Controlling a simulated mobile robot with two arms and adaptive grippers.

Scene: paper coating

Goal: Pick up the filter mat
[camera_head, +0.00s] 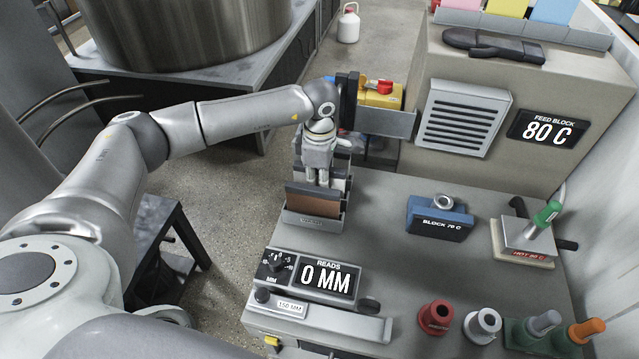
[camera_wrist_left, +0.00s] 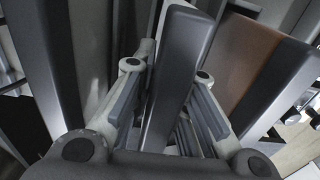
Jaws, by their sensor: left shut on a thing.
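A small rack (camera_head: 314,222) with a lettered front stands at the left end of the grey worktop. It holds upright panels, a brown one (camera_head: 313,201) in front and grey ones behind. My left gripper (camera_head: 318,180) points down into the rack behind the brown panel. In the left wrist view its fingers (camera_wrist_left: 168,75) are shut on an upright dark grey slab, which appears to be the filter mat (camera_wrist_left: 187,50). The brown panel also shows there (camera_wrist_left: 245,62), to the right and apart from the fingers. The slab's lower part is hidden. My right gripper is not in view.
A "0 MM" readout (camera_head: 326,278) is in front of the rack. A blue block (camera_head: 438,220), a hot plate (camera_head: 525,240) and several coloured holders, including a red one (camera_head: 436,316), stand to the right. A vented cabinet (camera_head: 572,105) rises behind. The middle worktop is clear.

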